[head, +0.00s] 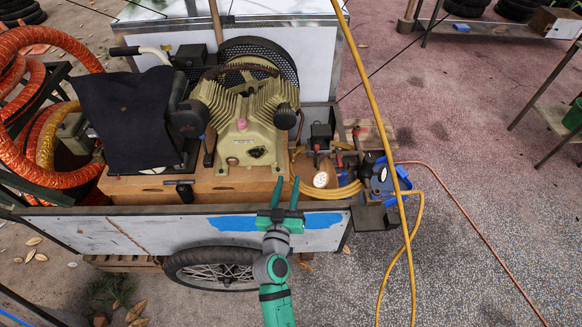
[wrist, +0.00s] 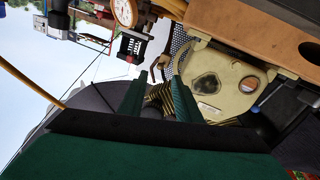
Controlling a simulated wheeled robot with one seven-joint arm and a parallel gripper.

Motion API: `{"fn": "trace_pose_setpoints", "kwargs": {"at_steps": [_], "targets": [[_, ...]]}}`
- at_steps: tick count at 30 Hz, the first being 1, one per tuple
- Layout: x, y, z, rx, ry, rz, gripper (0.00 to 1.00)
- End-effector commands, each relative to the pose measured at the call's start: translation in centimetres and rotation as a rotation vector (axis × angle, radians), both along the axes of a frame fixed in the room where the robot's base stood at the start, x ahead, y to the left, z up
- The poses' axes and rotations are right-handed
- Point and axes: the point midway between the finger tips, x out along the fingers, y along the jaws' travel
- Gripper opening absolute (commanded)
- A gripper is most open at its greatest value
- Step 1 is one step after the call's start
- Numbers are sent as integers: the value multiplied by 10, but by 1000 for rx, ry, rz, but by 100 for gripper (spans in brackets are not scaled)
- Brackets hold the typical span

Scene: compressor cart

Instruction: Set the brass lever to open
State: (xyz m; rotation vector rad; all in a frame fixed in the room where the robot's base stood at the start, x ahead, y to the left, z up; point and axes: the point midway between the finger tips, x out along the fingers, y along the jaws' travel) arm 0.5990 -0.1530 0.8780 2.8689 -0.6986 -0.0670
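I cannot make out a brass lever for certain in either view. The valve and gauge fittings (head: 338,150) stand at the right end of the cart, with a white-faced gauge (head: 320,179) in front. The gauge also shows at the top of the wrist view (wrist: 124,12). My gripper (head: 285,193) is over the cart's front side, left of and nearer than the gauge. Its two green fingers are apart with nothing between them; they also show in the wrist view (wrist: 160,76). It touches no fitting that I can see.
The cream compressor (head: 240,115) stands on a wooden base left of the fittings. A yellow hose (head: 378,120) hangs across the right side. Orange hose coils (head: 60,40) lie at far left. The paved floor (head: 480,200) at right is mostly open.

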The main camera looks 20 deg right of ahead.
Motion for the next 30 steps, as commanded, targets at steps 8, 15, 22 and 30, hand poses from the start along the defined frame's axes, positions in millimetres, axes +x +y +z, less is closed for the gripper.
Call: {"fn": "trace_pose_setpoints", "kwargs": {"at_steps": [8,15,22,30], "targets": [[42,-21,1,0,-1,0,31],[60,-31,0,0,0,0,31],[63,-33,0,1,1,1,31],[63,-32,0,1,0,1,0]]}}
